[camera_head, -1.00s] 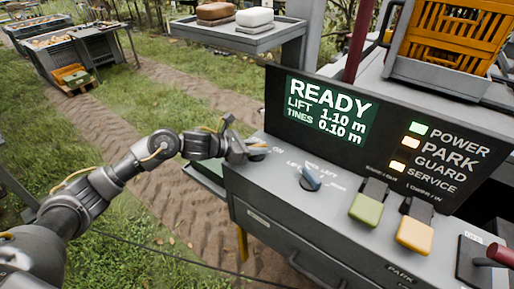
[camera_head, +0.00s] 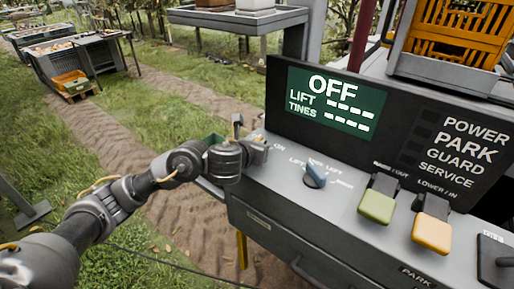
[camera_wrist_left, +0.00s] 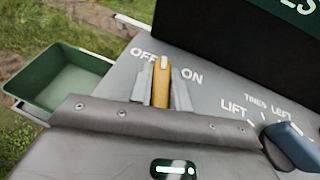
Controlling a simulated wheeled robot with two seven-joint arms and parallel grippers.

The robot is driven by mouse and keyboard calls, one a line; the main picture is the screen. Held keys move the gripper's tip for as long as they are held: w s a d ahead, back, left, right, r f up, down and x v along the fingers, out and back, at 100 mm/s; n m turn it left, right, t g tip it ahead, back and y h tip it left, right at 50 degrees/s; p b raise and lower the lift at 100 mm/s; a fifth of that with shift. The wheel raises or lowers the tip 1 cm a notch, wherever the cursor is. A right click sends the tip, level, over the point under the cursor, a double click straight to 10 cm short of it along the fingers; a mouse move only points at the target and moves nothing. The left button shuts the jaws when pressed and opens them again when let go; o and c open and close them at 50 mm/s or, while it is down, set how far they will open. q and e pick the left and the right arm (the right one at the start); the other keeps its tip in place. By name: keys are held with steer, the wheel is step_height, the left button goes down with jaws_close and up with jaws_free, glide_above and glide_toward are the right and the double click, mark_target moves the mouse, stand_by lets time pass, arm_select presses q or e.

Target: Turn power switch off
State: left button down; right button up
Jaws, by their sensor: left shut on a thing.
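The power switch (camera_wrist_left: 173,92) is an orange knob with a white mark, beside the OFF and ON lettering on the grey panel. Its mark points up in the left wrist view, right beside OFF. My left gripper (camera_wrist_left: 163,86) is shut on the knob, with a grey finger on each side. In the head view my left gripper (camera_head: 258,151) is at the panel's far left end and hides the switch. The display (camera_head: 332,101) reads OFF, with dashes for LIFT and TINES. My right gripper is not in view.
A blue selector knob (camera_head: 315,175) sits right of the switch; it also shows in the wrist view (camera_wrist_left: 290,146). A green paddle (camera_head: 376,206) and a yellow paddle (camera_head: 431,233) are farther right. A green bin (camera_wrist_left: 62,80) lies left of the panel. An orange crate (camera_head: 455,35) stands behind.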

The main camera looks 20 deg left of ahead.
arm_select(q)
steer(key=shift+n+y, duration=1.5)
steer(key=shift+y, duration=0.2)
steer(key=c, duration=1.3)
jaws_free()
steer(key=p+v, duration=0.2)
steer(key=v, duration=0.8)
steer(key=shift+w+d, duration=0.1)
steer(key=shift+d, duration=0.05)
steer(key=shift+s+r, duration=0.15)
steer(key=shift+s, duration=0.3)
